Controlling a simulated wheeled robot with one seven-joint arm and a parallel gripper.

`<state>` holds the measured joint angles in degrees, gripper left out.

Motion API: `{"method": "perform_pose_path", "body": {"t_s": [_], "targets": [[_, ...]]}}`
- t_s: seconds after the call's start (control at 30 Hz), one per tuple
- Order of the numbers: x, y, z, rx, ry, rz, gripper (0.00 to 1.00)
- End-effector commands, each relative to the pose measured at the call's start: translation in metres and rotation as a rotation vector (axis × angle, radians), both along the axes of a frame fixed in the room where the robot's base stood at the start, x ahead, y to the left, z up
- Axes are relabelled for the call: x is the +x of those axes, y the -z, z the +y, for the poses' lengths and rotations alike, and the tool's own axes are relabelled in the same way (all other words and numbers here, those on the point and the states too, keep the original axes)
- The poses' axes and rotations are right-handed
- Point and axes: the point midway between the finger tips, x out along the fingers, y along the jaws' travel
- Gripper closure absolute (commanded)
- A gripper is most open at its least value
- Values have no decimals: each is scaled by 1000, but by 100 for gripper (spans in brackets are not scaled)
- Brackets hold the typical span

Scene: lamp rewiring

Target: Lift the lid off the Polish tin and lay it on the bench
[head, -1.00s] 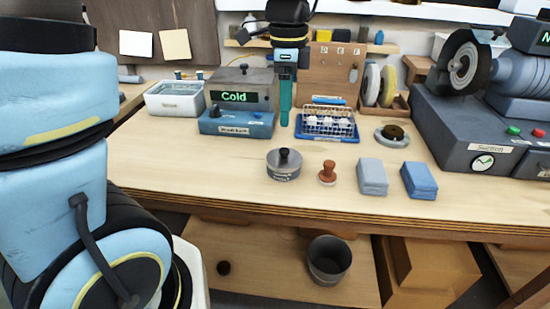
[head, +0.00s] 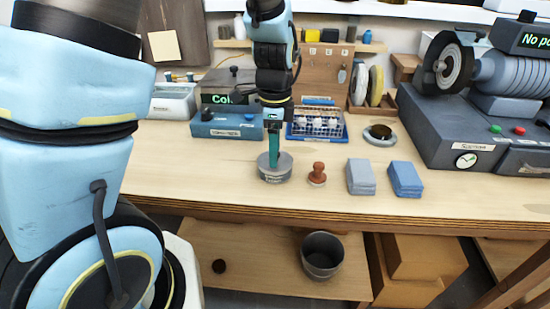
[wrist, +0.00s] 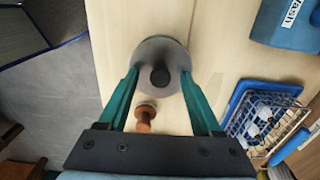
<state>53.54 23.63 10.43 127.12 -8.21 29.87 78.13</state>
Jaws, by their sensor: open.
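The Polish tin (head: 274,175) is a round grey tin near the front edge of the bench (head: 215,170). Its lid (wrist: 160,52) is a dark grey disc with a black knob (wrist: 160,77) in the middle, seen from above in the wrist view. My gripper (head: 273,160) points down over the tin. In the wrist view its two green fingers (wrist: 158,74) are spread wide, one on each side of the knob. Nothing is held. The head view hides the knob behind the fingers, and whether the fingertips touch the lid cannot be told.
A brown wooden-handled stamp (head: 317,174) stands close right of the tin. Grey (head: 360,176) and blue (head: 405,179) stacked blocks lie further right. A blue tray with a wire rack (head: 317,123) and a blue box (head: 228,126) are behind. Bare bench lies left of the tin.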

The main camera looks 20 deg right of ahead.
Motion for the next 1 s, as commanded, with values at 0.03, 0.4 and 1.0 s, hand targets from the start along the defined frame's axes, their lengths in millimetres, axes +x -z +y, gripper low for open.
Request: {"method": "perform_pose_path", "body": {"t_s": [0.03, 0.4, 1.0], "targets": [[0, 0, 0, 0, 0, 0, 34], [0, 0, 0, -1, 0, 0, 64], [0, 0, 0, -1, 0, 0, 100]]}}
